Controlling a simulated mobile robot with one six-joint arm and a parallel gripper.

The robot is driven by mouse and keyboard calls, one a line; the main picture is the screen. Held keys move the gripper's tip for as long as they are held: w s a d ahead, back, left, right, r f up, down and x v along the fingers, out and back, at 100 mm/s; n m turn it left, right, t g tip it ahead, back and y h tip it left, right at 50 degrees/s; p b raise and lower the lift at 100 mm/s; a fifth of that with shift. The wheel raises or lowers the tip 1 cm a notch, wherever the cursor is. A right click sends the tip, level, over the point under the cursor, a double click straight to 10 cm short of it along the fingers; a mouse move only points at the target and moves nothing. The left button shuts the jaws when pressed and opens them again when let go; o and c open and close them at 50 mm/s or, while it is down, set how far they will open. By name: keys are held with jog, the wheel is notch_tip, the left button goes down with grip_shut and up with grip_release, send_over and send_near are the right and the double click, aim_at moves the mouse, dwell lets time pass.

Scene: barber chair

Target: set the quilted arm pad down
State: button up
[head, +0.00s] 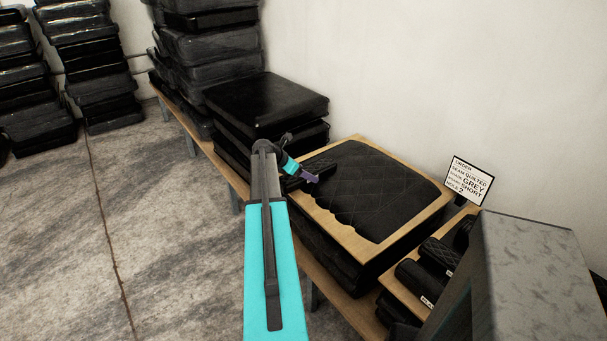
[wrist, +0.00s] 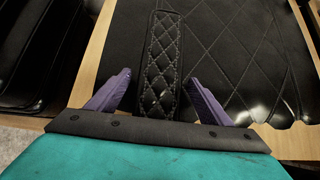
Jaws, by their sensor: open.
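The quilted arm pad (wrist: 166,50) is a narrow black strip with diamond stitching. In the wrist view it runs up the middle, between my two purple fingers, with a gap on either side. In the head view it shows as a dark bar (head: 322,171) by the fingertips, at the left part of the large black quilted cushion (head: 375,195). My gripper (wrist: 158,76) is open around the pad's near part; it also shows in the head view (head: 309,178). The pad's near end is partly hidden by my gripper, and whether it rests fully on the surface is hard to tell.
The cushion lies on a light wooden board (head: 352,240). Black stacked cushions (head: 265,105) stand behind it at left. Floor is clear at left.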

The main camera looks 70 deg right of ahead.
jog(key=b+v, duration=0.2)
jog(key=v, duration=1.1)
jog(key=shift+w+a+r, duration=0.1)
jog(key=shift+a+r, duration=0.1)
jog(key=shift+r, duration=0.15)
